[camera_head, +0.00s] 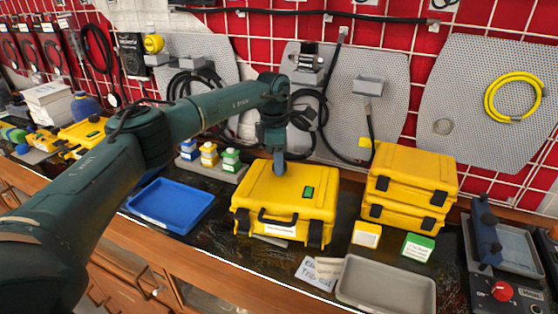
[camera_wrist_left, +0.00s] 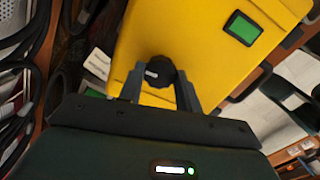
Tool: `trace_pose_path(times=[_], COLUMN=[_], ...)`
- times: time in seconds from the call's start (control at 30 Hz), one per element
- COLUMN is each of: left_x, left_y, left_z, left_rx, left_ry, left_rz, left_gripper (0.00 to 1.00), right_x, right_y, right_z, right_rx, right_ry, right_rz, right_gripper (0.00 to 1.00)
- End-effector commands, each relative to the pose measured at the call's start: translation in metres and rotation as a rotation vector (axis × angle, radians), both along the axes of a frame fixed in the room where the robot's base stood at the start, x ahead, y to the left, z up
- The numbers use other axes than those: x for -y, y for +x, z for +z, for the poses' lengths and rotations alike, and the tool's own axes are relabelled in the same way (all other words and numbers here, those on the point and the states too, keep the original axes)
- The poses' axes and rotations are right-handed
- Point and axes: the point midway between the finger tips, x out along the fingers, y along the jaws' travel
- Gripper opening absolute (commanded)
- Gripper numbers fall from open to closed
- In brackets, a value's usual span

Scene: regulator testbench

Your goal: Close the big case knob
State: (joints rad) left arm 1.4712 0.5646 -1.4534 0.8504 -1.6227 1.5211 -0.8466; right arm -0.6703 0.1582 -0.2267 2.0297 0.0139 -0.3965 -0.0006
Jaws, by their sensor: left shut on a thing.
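The big yellow case (camera_head: 285,203) lies closed on the dark bench, with its handle and black latches facing me. A small green display shows on its lid in both views. In the left wrist view the black case knob (camera_wrist_left: 160,71) sits near the edge of the yellow lid (camera_wrist_left: 200,40). My left gripper (camera_wrist_left: 160,88) has one finger on each side of the knob and is shut on it. In the head view my left gripper (camera_head: 279,168) points down at the back of the lid and hides the knob. My right gripper is not in view.
A blue tray (camera_head: 172,205) lies left of the case. Two stacked yellow cases (camera_head: 410,185), small yellow and green boxes and a grey tray (camera_head: 386,288) are to the right. Small bottles (camera_head: 209,154) stand behind left. Cables hang on the wall panels behind.

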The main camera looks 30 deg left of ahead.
Motion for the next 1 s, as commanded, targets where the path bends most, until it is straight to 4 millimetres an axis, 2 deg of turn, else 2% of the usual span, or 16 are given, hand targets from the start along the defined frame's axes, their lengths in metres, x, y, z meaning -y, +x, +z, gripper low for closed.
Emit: trace_pose_path(times=[0.3,0.7,0.73,1.0], left_x=[-0.0002,0.0,0.0,0.0001], left_y=[0.0008,0.0008,0.0008,0.0005], left_z=[0.001,0.0011,0.0011,0.0006], left_rx=[0.006,0.007,0.007,0.005], left_ry=[-0.002,-0.002,-0.002,-0.002], left_rz=[-0.074,-0.08,-0.08,-0.079], left_gripper=[0.11,0.11,0.35,0.56], right_x=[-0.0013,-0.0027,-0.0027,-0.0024], right_y=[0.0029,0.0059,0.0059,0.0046], right_z=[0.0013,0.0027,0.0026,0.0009], right_rx=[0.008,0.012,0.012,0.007], right_ry=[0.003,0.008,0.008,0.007], right_rz=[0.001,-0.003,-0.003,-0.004], right_gripper=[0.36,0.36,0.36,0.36])
